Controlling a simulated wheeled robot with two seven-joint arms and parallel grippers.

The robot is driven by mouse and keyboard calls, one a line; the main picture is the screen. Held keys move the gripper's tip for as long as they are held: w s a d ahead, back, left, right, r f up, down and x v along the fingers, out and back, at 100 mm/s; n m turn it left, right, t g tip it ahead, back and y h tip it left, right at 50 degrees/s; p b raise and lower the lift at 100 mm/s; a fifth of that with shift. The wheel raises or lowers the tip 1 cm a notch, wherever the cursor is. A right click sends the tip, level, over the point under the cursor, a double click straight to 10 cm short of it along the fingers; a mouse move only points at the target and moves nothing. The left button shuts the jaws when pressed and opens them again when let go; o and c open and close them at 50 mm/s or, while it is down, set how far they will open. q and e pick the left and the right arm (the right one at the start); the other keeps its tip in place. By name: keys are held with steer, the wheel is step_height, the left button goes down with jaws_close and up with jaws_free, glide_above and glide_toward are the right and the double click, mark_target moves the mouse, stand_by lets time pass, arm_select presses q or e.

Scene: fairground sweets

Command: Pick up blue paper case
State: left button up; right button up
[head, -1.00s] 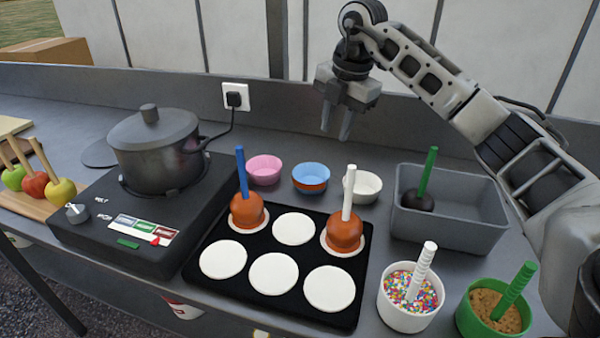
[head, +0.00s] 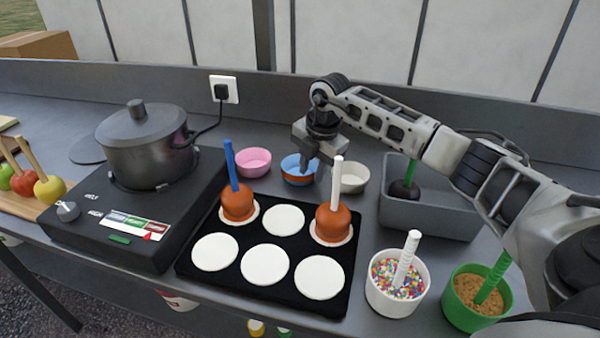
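My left gripper is not in view.
A pink case (head: 253,161) and a white case (head: 354,178) stand close on either side. The black tray (head: 240,295) in front holds two coated apples with upright sticks. A pot (head: 148,150) stands left, a grey bin (head: 440,217) right.

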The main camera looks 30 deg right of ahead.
jaws_close()
steer(key=shift+r, duration=0.1)
stand_by(0.3)
